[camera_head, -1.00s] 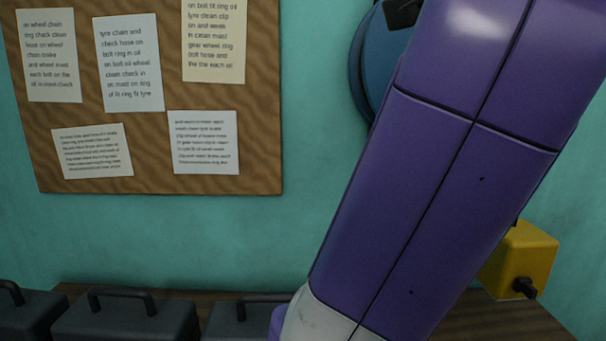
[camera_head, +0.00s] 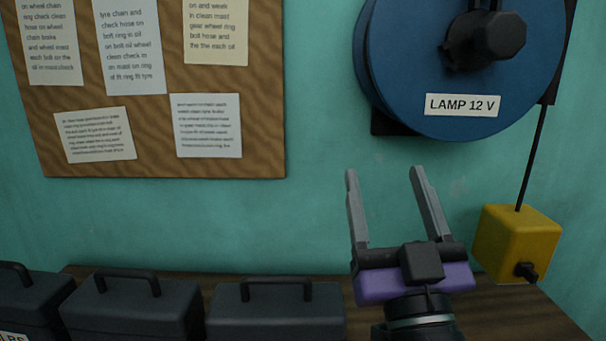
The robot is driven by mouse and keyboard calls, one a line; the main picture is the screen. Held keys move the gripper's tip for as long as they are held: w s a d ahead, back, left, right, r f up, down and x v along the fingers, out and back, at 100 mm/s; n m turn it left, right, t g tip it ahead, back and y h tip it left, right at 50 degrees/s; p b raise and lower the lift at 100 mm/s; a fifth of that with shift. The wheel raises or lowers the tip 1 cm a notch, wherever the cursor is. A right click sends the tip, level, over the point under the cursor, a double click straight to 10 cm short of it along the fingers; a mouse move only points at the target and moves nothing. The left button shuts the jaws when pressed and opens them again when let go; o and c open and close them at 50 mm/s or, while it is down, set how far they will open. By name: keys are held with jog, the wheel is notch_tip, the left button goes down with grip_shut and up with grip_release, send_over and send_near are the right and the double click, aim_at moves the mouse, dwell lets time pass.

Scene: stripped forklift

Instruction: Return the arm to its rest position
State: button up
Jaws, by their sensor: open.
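My gripper (camera_head: 388,182) points upward in the lower right of the head view. Its two grey fingers stand apart with nothing between them, above a purple and black body. Behind it is the teal wall, and the fingertips show below the blue reel. The rest of my arm is below the picture's edge and hidden.
A blue reel (camera_head: 400,85) marked "LAMP 12 V" hangs on the wall, its cord running down to a yellow box (camera_head: 505,245). Dark toolboxes (camera_head: 275,312) line the wooden bench (camera_head: 500,312). A pinboard (camera_head: 160,165) with papers hangs at left.

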jog(key=s+d+f+n+g+y, duration=0.1)
jog(key=s+d+f+g, duration=0.1)
jog(key=s+f, duration=0.6)
jog(key=s+d+f+n+g+y, duration=0.15)
jog(key=s+f, duration=0.25)
jog(key=f, duration=0.8)
jog(key=s+d+f+m+g+h, duration=0.2)
jog(key=s+f, duration=0.6)
jog(key=s, duration=0.4)
jog(key=s+d+f+m+g+h, duration=0.2)
jog(key=s+d+f+g, duration=0.2)
jog(key=s+f, duration=0.5)
jog(key=s, duration=0.2)
jog(key=shift+s+d+g, duration=0.15)
jog(key=shift+s+g, duration=0.2)
